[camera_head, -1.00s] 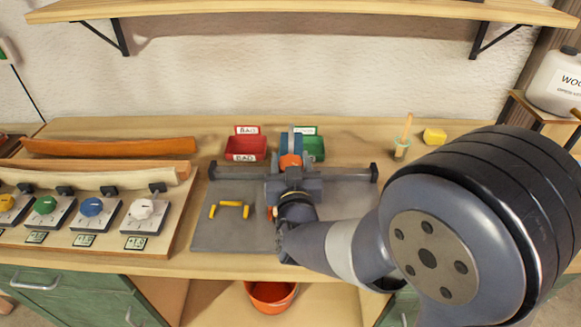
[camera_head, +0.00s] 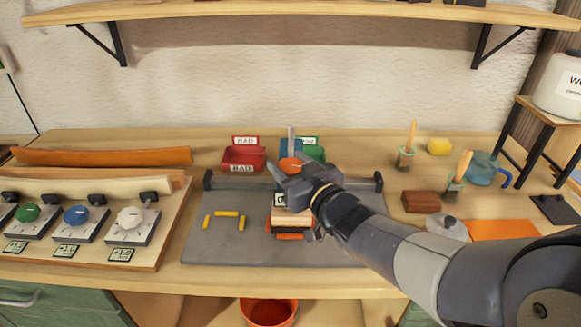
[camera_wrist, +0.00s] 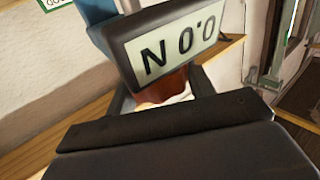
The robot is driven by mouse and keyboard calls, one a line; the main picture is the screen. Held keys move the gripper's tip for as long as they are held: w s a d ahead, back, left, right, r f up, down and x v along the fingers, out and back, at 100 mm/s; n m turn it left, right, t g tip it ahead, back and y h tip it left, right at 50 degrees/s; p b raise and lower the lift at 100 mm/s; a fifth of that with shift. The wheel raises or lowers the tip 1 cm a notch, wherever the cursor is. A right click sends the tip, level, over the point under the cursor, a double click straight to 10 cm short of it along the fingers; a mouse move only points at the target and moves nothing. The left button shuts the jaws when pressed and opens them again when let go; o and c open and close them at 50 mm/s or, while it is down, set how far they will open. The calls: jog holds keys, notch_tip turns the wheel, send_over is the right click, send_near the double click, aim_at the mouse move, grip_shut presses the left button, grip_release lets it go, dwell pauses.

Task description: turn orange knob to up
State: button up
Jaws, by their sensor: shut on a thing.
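The orange knob (camera_head: 291,163) sits at the top of the bending fixture in the middle of the bench, in front of a blue upright (camera_head: 287,146). A grey bar stands upright just above it. My gripper (camera_head: 290,172) reaches it from the front right, with its fingers around the knob, and looks shut on it. In the wrist view the knob (camera_wrist: 165,88) shows as an orange-brown patch between the dark fingers, mostly hidden. A display reading 0.0 N (camera_wrist: 175,40) is upside down beside it. The knob's pointing direction cannot be told.
A red bin (camera_head: 243,158) and a green bin (camera_head: 315,153) stand behind. A panel with blue (camera_head: 76,215), green and white knobs is at left. Yellow pieces (camera_head: 227,214) lie on the grey plate (camera_head: 215,245). Pots, a brown block (camera_head: 421,201) and a mug (camera_head: 485,168) are at right.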

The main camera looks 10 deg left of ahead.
jog(key=shift+r+n+g+y+p, duration=0.15)
jog(key=shift+n+g+y+p, duration=0.75)
jog(key=shift+g, duration=0.2)
jog(key=shift+n+g+p, duration=0.3)
jog(key=shift+g+p, duration=0.05)
jog(key=shift+g, duration=0.05)
jog(key=o, duration=1)
jog(key=shift+c, duration=0.2)
jog(key=v, duration=1)
jog(key=shift+d+f, duration=0.3)
jog(key=shift+d, duration=0.1)
jog(key=shift+s, duration=0.15)
